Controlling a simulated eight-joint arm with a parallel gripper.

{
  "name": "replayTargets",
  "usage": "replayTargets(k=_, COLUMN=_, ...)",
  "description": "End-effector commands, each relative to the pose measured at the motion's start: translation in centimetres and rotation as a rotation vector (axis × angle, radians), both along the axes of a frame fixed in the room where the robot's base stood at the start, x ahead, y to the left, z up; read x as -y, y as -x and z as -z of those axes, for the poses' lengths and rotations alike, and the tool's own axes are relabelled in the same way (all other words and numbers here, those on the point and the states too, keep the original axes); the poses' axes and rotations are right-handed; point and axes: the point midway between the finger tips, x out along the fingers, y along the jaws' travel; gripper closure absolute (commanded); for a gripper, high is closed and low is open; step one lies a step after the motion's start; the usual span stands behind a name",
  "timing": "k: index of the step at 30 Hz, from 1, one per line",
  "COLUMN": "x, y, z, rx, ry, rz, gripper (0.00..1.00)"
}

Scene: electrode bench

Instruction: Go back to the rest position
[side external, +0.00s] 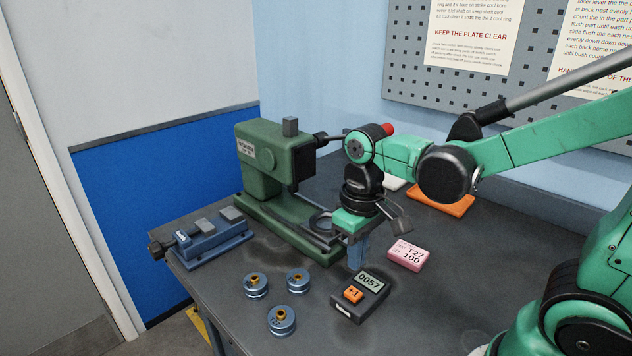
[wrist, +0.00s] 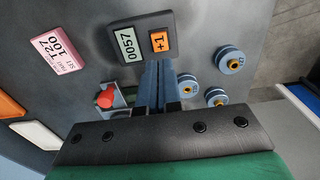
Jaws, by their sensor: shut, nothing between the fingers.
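My gripper (side external: 357,254) hangs pointing down over the bench, in front of the green press and behind the counter. Its blue fingers are together with nothing between them. In the wrist view the closed fingers (wrist: 154,86) reach toward the counter. The dark counter box (side external: 360,294) reads 0057 and has an orange +1 button; it also shows in the wrist view (wrist: 139,37). I cannot tell how high the fingertips are above the bench.
The green press (side external: 262,150) stands behind and left of my gripper. Three blue spools with brass centres (side external: 281,320) stand at the front left. A blue vise (side external: 208,240) sits at the left edge. A pink block (side external: 408,254) and an orange tray (side external: 452,206) lie to the right.

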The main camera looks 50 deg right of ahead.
Motion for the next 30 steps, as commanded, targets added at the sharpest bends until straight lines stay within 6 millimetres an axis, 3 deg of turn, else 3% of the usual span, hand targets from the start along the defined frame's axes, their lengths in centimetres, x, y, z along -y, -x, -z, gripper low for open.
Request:
replayTargets(k=13, x=0.0, y=0.0, z=-0.2, rx=0.029, ry=0.000, rz=0.000, gripper=1.00)
replayTargets(k=24, x=0.2, y=-0.5, z=-3.5, rx=0.477, ry=-0.001, rz=0.000, gripper=1.00)
replayTargets(k=30, x=0.2, y=-0.8, z=-4.4, rx=0.612, ry=0.000, rz=0.000, gripper=1.00)
